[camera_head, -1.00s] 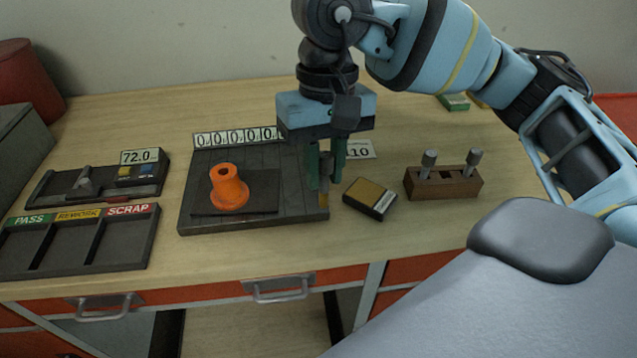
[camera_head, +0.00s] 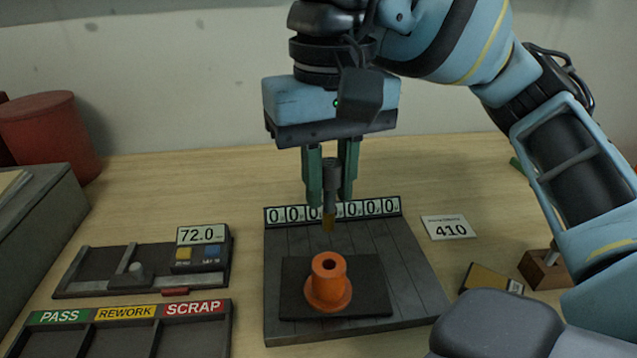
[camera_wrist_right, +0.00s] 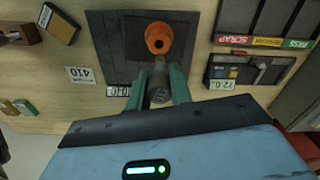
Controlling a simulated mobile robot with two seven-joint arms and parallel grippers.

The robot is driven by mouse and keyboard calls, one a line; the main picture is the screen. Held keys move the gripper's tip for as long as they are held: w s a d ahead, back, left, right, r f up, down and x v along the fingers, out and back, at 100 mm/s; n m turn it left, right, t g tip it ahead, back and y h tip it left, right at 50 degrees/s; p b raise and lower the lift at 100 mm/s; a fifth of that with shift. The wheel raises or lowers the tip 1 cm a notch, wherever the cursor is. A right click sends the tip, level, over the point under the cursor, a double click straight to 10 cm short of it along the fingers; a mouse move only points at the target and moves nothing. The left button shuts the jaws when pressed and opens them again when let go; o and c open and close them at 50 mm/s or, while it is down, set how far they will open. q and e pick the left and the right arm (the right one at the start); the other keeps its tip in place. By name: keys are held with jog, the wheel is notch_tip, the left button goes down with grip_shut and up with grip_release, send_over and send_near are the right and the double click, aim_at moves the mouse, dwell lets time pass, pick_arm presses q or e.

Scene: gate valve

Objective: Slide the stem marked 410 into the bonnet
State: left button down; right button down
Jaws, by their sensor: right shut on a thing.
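The orange bonnet (camera_head: 328,283) stands upright on a dark pad on the grey plate, its round bore facing up. My right gripper (camera_head: 331,190) is shut on a grey stem (camera_head: 331,195) with a brass-coloured lower tip. The stem hangs about upright above and slightly behind the bonnet, apart from it. In the right wrist view the stem (camera_wrist_right: 158,88) sits between the green fingers, with the bonnet (camera_wrist_right: 158,38) beyond it. A marking on the stem is too small to read. A card reading 410 (camera_head: 449,228) lies right of the plate. My left gripper is not in view.
A row of number counters (camera_head: 380,207) lines the plate's back edge. A gauge reading 72.0 (camera_head: 203,249) and a PASS, REWORK, SCRAP tray (camera_head: 160,340) lie left. A black and yellow box (camera_head: 490,281) and a wooden block (camera_head: 545,270) lie right.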

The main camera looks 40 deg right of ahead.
aim_at(331, 228)
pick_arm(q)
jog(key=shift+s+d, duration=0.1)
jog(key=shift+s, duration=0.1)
pick_arm(e)
jog(key=shift+s+f, duration=0.15)
jog(key=shift+s, duration=0.05)
